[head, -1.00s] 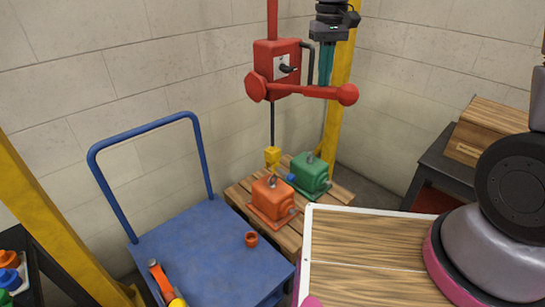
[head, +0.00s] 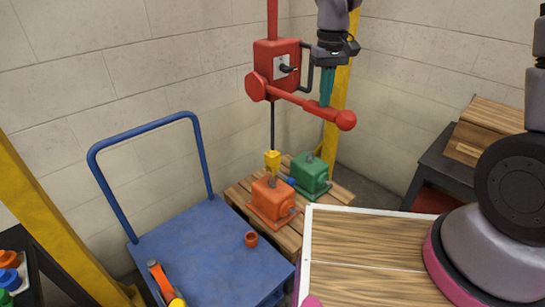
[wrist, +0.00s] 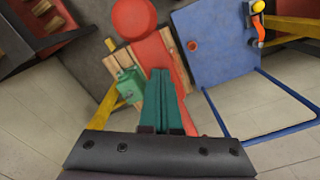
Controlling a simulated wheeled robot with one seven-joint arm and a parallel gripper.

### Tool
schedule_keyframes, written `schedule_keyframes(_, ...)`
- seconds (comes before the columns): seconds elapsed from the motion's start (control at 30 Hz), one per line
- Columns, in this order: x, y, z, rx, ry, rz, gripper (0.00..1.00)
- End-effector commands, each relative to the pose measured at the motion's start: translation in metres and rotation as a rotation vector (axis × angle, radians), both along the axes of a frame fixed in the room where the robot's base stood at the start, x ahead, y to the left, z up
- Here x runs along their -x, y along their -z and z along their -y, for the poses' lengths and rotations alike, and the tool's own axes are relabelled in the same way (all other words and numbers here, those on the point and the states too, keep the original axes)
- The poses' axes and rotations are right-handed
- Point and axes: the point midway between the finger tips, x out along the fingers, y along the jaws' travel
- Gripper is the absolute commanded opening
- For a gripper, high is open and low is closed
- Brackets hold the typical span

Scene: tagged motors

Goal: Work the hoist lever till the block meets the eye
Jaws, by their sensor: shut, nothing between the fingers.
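The red hoist (head: 278,62) hangs from a red post, its lever (head: 300,101) tilted down to the right and ending in a round knob (head: 346,120). My gripper (head: 326,104) is shut and empty, its teal fingertips against the lever's top just left of the knob. The wrist view shows the shut fingers (wrist: 163,75) over the red lever (wrist: 152,55). The yellow block (head: 272,160) hangs from the hoist's dark line just above the orange motor (head: 272,198). The lifting eye is small; I cannot tell whether the block touches it. A green motor (head: 310,175) stands beside it.
Both motors stand on a wooden pallet (head: 240,196). A blue cart (head: 205,250) at the lower left carries an orange ring (head: 251,239) and an orange-handled tool (head: 160,278). A yellow post (head: 337,105) stands behind the lever. A wood-topped table (head: 375,240) is at the front.

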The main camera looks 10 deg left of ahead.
Motion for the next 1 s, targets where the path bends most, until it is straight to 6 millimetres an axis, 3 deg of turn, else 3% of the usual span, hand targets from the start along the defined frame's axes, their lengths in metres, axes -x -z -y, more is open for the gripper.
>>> schedule_keyframes(0.27,0.0,0.006,0.0,0.002,0.0,-0.002,0.0)
schedule_keyframes(1.0,-0.001,0.055,-0.001,0.001,-0.001,-0.002,0.0)
